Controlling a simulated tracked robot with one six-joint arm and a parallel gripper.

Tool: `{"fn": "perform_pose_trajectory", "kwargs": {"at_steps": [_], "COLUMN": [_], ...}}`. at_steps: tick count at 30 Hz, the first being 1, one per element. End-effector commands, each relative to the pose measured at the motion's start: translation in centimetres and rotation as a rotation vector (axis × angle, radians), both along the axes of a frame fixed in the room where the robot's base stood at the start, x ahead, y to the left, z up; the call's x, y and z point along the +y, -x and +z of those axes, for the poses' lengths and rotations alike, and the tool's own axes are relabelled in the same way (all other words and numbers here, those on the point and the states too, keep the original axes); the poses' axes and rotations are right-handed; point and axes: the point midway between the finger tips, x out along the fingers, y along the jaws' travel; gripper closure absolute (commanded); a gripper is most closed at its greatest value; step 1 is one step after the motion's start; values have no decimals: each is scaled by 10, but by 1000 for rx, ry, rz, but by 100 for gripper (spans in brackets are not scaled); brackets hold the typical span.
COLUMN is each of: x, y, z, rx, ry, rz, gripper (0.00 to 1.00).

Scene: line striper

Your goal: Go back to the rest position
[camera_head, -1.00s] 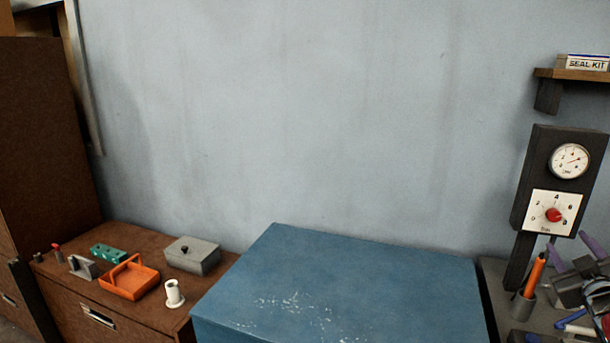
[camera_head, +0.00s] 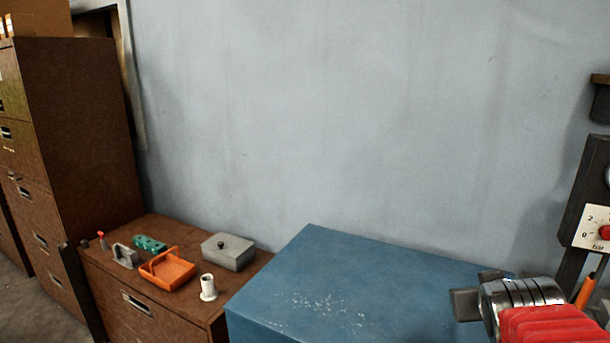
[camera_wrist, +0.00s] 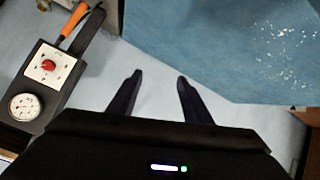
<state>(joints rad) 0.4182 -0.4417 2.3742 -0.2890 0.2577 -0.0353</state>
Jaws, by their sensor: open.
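My gripper (camera_wrist: 158,81) shows in the wrist view, with its two dark fingers apart and nothing between them. Pale wall shows behind the fingertips. The dark gauge panel is to the left of the fingers and the blue box top is to the upper right, both apart from them. In the head view the fingers cannot be made out; a red and metal part of my arm shows at the lower right.
The blue box (camera_head: 375,280) has a bare, scuffed top. A brown cabinet (camera_head: 225,285) holds an orange tray (camera_head: 168,272), a grey lidded box (camera_head: 228,252), a white spool (camera_head: 208,288) and a green block (camera_head: 149,244). The gauge panel (camera_wrist: 47,82) stands near an orange-handled tool (camera_wrist: 73,20).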

Motion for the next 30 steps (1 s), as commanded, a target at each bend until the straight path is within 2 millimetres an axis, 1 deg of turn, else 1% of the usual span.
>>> {"fn": "perform_pose_trajectory", "kwargs": {"at_steps": [1, 5, 6, 8, 9, 11, 12, 15, 18, 21, 30], "x": [22, 70, 84, 105, 120, 141, 154, 181, 197, 204, 204], "y": [6, 29, 37, 50, 59, 74, 85, 110, 127, 135, 136], "z": [-4, -18, -23, -30, -35, -41, -45, -55, -61, -64, -64], "rx": [22, 95, 120, 159, 185, 227, 256, 321, 367, 389, 391], "ry": [-30, -116, -142, -179, -205, -241, -263, -311, -341, -354, -355], "rz": [19, 55, 68, 90, 105, 130, 146, 185, 210, 220, 220], "gripper": [55, 55, 55, 55, 55, 55, 55, 55, 55, 55, 55]}}
